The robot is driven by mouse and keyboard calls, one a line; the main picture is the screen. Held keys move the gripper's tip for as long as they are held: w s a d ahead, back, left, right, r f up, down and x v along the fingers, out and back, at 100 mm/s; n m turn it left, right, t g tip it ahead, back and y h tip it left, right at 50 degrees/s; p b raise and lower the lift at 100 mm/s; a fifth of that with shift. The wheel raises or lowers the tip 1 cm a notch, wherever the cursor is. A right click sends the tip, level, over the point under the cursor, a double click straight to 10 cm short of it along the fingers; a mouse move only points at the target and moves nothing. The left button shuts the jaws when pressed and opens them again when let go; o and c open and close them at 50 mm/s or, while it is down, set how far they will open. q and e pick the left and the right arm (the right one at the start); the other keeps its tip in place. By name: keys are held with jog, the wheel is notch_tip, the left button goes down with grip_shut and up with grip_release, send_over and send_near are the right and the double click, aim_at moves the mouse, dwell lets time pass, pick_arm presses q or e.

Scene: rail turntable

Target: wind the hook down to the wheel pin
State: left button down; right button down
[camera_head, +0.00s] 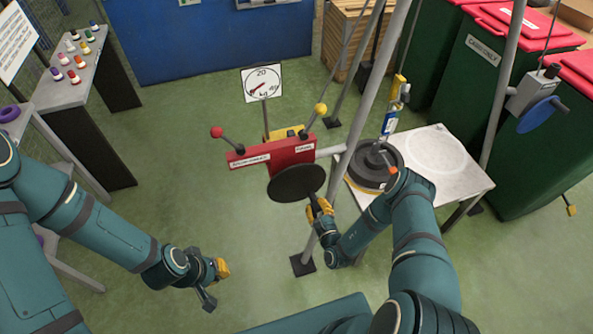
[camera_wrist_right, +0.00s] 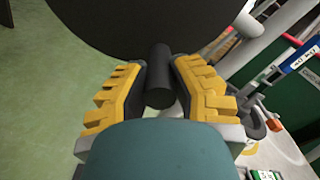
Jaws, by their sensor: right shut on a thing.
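A black disc-shaped wheel (camera_head: 297,183) sits on a red labelled block (camera_head: 272,152) that carries a red-balled and a yellow-balled lever. In the right wrist view a short black cylindrical handle (camera_wrist_right: 160,78) stands out from the wheel (camera_wrist_right: 140,20). My right gripper (camera_head: 318,208), also in the wrist view (camera_wrist_right: 160,88), is shut on this handle, with yellow ridged pads on both sides. My left gripper (camera_head: 212,283) is open and empty above the green floor, away from the wheel. I cannot make out the hook or wheel pin clearly.
Grey poles (camera_head: 366,90) rise beside the red block. A dial (camera_head: 262,83) stands behind. A blue hand wheel (camera_head: 538,114) hangs at right.

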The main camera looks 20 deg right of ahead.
jog(key=shift+w+d+r, duration=0.15)
jog(key=shift+d+r, duration=0.05)
jog(key=shift+r, duration=0.05)
jog(key=shift+d+r+n+p, duration=0.6)
jog(key=shift+n+p, duration=0.25)
jog(key=shift+n, duration=0.35)
jog(key=shift+d+r+n+p, duration=0.35)
jog(key=shift+n+p, duration=0.1)
jog(key=shift+n, duration=0.15)
jog(key=shift+d+r+n+p, duration=0.2)
jog(key=shift+r+n+p, duration=0.2)
jog(key=shift+n, duration=0.2)
jog(key=shift+d+r+n+p, duration=0.35)
jog(key=shift+r+n+p, duration=0.45)
jog(key=shift+n+p, duration=0.35)
